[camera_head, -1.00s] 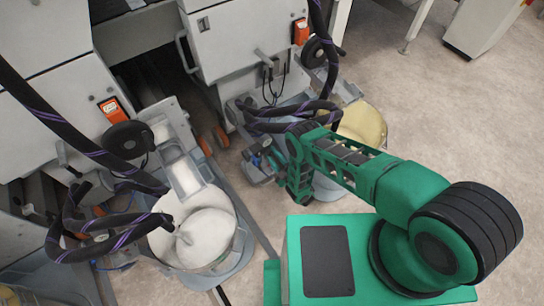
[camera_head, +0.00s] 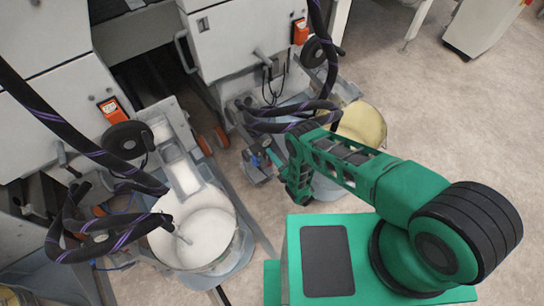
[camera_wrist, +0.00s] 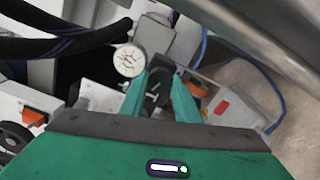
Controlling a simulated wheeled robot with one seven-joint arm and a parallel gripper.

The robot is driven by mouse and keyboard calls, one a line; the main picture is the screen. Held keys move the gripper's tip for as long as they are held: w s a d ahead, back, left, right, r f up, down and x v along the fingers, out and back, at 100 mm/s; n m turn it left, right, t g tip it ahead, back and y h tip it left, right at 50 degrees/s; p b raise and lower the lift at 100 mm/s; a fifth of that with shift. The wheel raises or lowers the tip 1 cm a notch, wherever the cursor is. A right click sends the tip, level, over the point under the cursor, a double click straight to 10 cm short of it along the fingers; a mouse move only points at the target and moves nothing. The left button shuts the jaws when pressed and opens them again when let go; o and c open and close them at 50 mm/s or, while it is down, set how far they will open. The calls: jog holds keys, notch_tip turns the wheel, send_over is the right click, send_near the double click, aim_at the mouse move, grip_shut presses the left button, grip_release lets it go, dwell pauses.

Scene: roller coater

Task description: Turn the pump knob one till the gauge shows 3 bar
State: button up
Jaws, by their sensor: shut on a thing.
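The pump knob (camera_wrist: 157,88) is dark and sits between the two teal fingers of my gripper (camera_wrist: 160,98) in the wrist view. My gripper is shut on it. In the head view my gripper (camera_head: 270,158) reaches in beside the pump between the two buckets; the knob and the gauge dial cannot be made out there.
A bucket of white liquid (camera_head: 208,235) stands at the left, a yellowish one (camera_head: 362,124) behind my arm. Black hoses (camera_head: 292,116) run close above my gripper. Grey machine housings (camera_head: 245,45) stand behind. The floor (camera_head: 455,115) at the right is clear.

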jog(key=shift+s+f+n, duration=0.1)
jog(key=shift+f+n, duration=0.05)
jog(key=shift+n, duration=0.85)
jog(key=shift+s+f+n, duration=0.1)
jog(key=shift+n, duration=0.9)
jog(key=shift+d, duration=0.1)
jog(key=o, duration=1.1)
jog(key=shift+c, duration=0.2)
jog(key=shift+w+r, duration=0.1)
